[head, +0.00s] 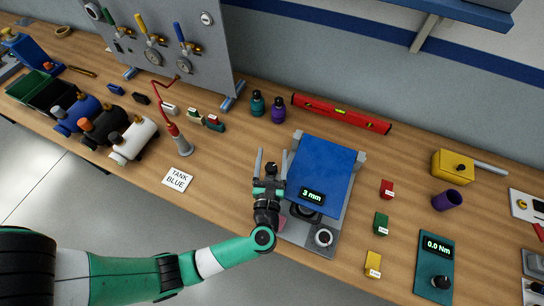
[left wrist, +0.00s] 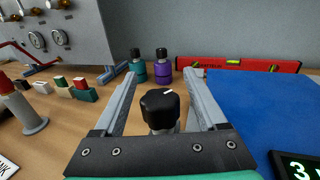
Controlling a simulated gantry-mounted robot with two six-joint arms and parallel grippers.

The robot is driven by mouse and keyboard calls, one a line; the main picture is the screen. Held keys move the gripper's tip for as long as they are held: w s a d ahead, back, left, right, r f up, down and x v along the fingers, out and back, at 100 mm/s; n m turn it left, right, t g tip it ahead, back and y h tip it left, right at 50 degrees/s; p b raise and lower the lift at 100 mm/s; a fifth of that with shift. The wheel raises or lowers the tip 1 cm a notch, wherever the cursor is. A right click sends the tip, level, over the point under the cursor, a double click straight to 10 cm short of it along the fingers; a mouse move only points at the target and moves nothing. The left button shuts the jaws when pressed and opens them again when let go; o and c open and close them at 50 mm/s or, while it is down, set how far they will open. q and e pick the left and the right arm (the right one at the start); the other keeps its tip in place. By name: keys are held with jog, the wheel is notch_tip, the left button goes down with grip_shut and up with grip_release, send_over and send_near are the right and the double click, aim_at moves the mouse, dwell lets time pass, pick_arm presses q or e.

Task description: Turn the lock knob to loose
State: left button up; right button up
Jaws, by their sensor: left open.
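A black knob (left wrist: 160,108) with a white pointer mark on top shows in the left wrist view, on a pale grey stem. It stands between the two fingers of my left gripper (left wrist: 160,88), with a visible gap to each finger. In the head view my left gripper (head: 271,160) is open at the left edge of a rig with a blue top plate (head: 325,165), its fingers pointing toward the wall. The plate also shows in the left wrist view (left wrist: 262,110). A display (head: 311,196) on the rig reads 3 mm. I see no lock labels. My right gripper is not in view.
Teal (head: 257,104) and purple (head: 278,109) bottles and a red level (head: 341,113) stand behind. Red, green and yellow blocks (head: 373,264) lie to the right. A TANK BLUE card (head: 178,179) lies left, with clear table around it.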

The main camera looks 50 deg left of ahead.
pick_arm(q)
jog(key=v, duration=1.1)
jog(key=shift+s+d, duration=0.2)
jog(key=shift+s, duration=0.05)
